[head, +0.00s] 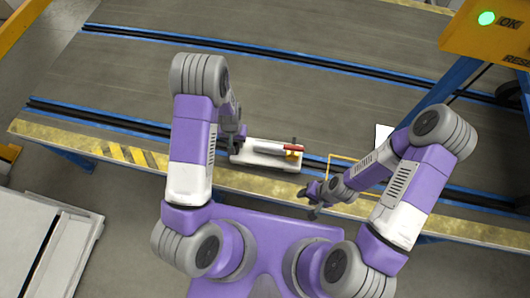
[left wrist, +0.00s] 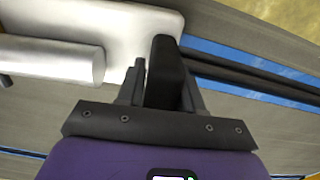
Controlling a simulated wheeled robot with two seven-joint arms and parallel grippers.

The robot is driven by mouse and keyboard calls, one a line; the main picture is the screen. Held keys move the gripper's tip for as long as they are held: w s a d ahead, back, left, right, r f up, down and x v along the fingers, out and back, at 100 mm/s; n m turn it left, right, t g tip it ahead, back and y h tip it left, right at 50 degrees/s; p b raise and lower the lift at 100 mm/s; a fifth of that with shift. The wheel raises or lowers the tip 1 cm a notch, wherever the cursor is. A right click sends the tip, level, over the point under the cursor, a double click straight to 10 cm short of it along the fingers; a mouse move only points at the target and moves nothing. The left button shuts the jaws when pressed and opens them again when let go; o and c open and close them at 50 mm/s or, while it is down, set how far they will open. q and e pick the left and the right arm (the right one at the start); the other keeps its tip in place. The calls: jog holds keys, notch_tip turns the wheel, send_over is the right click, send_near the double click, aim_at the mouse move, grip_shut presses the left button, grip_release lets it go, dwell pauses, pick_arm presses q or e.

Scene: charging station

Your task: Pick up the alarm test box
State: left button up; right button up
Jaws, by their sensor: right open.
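A dark upright block (left wrist: 166,70), which may be the alarm test box, stands between the fingers of my left gripper in the left wrist view. My left gripper (head: 240,138) is at the left end of a white tray-like base (head: 250,158) on the bench. The fingers (left wrist: 163,88) lie close along both sides of the block; whether they press on it is not clear. In the head view the block is hard to separate from the dark gripper. My right gripper (head: 314,200) is open and empty over the bench's front edge.
A grey cylinder with a red end (head: 293,147) lies on the white base, beside a small yellow part (head: 292,155). A yellow frame (head: 345,158) and a white sheet (head: 384,135) are to the right. An orange panel with a green light (head: 486,18) stands at upper right. The bench behind is clear.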

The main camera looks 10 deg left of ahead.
pick_arm(q)
grip_shut()
